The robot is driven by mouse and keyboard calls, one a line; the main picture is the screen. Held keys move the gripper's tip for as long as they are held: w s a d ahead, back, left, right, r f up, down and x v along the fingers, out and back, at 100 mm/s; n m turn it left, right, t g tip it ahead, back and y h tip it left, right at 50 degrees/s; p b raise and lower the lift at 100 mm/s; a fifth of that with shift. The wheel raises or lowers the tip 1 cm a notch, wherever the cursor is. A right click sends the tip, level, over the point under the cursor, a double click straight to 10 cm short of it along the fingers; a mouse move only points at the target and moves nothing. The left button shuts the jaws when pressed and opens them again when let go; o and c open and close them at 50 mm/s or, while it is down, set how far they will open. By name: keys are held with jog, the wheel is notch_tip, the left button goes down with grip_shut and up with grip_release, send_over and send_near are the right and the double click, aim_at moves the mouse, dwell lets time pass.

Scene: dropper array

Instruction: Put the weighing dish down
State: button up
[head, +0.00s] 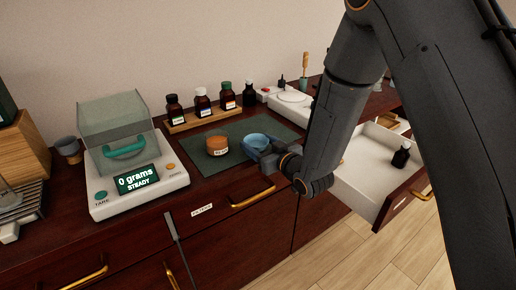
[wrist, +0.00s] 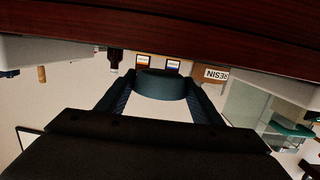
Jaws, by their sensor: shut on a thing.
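The weighing dish, a small round blue dish (head: 257,140), is at the right part of the dark green mat (head: 285,131) in the head view. My gripper (head: 262,152) reaches it from the right front and is shut on it. In the wrist view, which is upside down, the dish (wrist: 160,84) sits between the two fingers of my gripper (wrist: 160,92), one on each side. The dish looks level. I cannot tell whether its underside touches the mat or hangs just above it.
An orange resin jar (head: 217,146) stands close left of the dish. A rack of brown bottles (head: 201,121) is behind. A balance (head: 138,190) reading 0 grams stands left. An open white drawer (head: 360,175) with a dark bottle (head: 401,155) juts out right.

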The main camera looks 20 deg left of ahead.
jog(key=shift+f, duration=1.05)
jog(key=shift+f, duration=0.1)
jog(key=o, duration=1)
jog(key=shift+o, duration=0.2)
jog(key=b+v, duration=0.2)
jog(key=v, duration=1)
jog(key=shift+d, duration=0.1)
